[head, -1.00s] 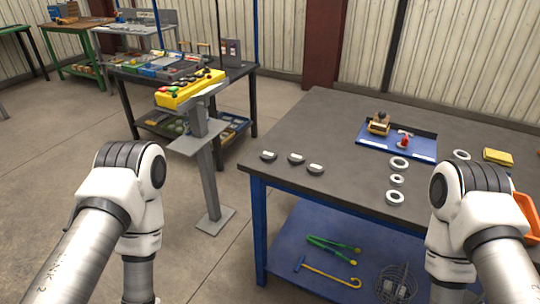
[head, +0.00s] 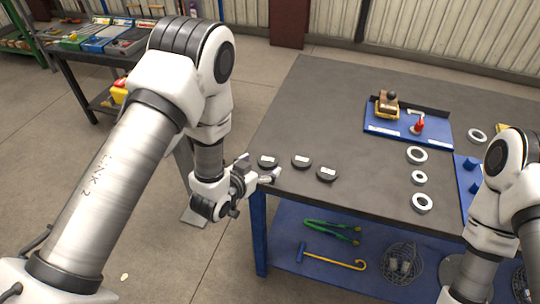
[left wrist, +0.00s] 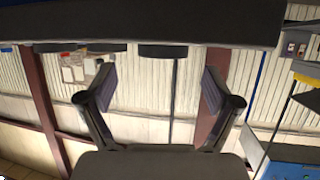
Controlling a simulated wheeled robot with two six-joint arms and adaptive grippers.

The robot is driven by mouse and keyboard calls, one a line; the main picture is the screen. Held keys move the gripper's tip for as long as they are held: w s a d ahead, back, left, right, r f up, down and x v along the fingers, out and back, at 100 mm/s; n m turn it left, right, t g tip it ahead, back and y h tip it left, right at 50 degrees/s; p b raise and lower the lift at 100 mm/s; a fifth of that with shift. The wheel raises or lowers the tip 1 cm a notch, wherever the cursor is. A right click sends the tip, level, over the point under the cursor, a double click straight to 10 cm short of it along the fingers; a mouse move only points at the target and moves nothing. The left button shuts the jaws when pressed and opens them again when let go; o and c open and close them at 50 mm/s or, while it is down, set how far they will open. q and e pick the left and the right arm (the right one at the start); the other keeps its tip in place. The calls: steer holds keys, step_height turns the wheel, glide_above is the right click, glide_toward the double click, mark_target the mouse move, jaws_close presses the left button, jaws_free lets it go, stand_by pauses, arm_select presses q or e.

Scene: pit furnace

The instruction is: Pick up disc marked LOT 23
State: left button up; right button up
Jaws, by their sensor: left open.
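Three dark round discs with white labels stand in a row near the left front corner of the grey table (head: 350,120): a left disc (head: 267,161), a middle disc (head: 301,162) and a right disc (head: 327,174). The label writing is too small to read, so I cannot tell which is LOT 23. My left gripper (head: 262,170) is open and empty at the table's left front edge, close to the left disc. In the left wrist view its spread fingers (left wrist: 160,90) show, with the discs (left wrist: 163,51) as dark shapes along the table edge. My right gripper is out of view.
Several pale rings (head: 417,155) lie to the right on the table. A blue tray (head: 385,127) at the back holds a wooden block and a red item. The lower shelf holds green-handled tongs (head: 332,229), a yellow hooked rod and a wire basket (head: 402,262).

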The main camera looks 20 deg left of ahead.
mark_target(267, 160)
arm_select(q)
steer(key=x, duration=0.3)
steer(key=shift+w+d+f, duration=0.1)
steer(key=shift+w+f, duration=0.05)
steer(key=shift+w, duration=0.05)
steer(key=shift+w+f, duration=0.1)
steer(key=shift+a, duration=0.3)
steer(key=shift+s, duration=0.3)
steer(key=shift+c, duration=1.4)
steer(key=shift+w+d, duration=0.1)
steer(key=c, duration=1.3)
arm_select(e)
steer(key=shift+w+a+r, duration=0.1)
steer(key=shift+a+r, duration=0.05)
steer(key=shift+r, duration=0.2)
